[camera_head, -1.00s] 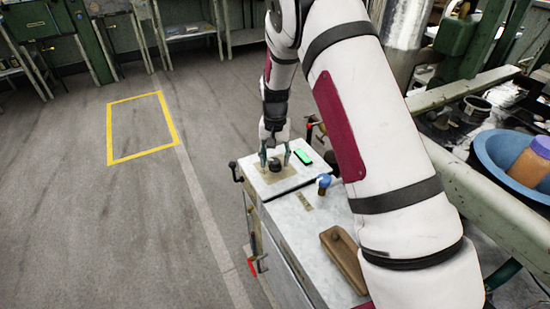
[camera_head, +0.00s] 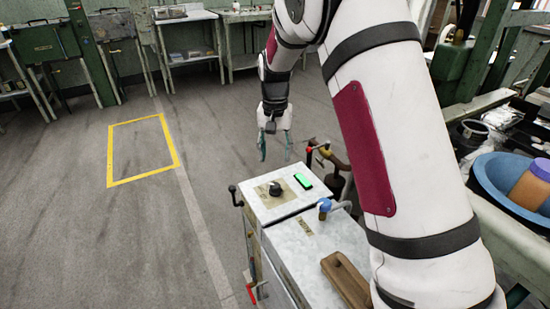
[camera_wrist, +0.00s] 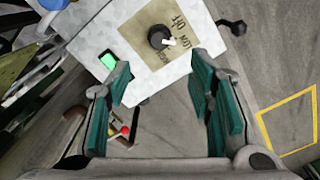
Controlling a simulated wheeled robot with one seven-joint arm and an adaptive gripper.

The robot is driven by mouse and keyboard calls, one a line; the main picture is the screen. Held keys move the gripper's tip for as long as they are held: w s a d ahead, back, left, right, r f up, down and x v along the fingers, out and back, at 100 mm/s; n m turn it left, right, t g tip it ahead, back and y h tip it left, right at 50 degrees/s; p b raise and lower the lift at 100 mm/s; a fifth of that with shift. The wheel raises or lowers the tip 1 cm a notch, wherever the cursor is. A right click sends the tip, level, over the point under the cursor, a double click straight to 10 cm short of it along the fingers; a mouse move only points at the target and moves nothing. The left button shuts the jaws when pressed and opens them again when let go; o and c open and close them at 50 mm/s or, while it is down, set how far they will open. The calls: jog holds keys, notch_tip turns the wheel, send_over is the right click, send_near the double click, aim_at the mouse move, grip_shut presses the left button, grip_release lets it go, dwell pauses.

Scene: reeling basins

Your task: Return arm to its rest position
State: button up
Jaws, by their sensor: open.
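My gripper (camera_head: 275,146) is open and empty. In the head view it hangs in the air above and beyond the far edge of the white-topped cabinet (camera_head: 318,248). Its green finger pads point down and are apart. In the wrist view the two green-padded fingers (camera_wrist: 165,100) are spread with nothing between them. A black rotary knob (camera_head: 275,188) sits on a beige labelled plate on the cabinet top. The knob also shows in the wrist view (camera_wrist: 159,38), ahead of the fingers and apart from them.
A green-lit display (camera_head: 303,181) lies beside the knob. A blue-topped valve (camera_head: 324,205) and a brown wooden piece (camera_head: 346,279) are nearer. A blue basin (camera_head: 505,185) with an orange jar stands right. Open floor with a yellow-outlined rectangle (camera_head: 143,150) lies left.

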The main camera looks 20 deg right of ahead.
jog(key=s+r+n, duration=0.2)
jog(key=s+r, duration=1.4)
jog(key=s, duration=0.5)
jog(key=s+f+n+t, duration=0.1)
jog(key=s+n, duration=0.2)
jog(key=s, duration=2)
notch_tip(320, 180, up, 19)
jog(key=t+p, duration=0.3)
jog(key=p, duration=1.4)
jog(key=shift+d+p, duration=0.15)
jog(key=shift+p, duration=0.15)
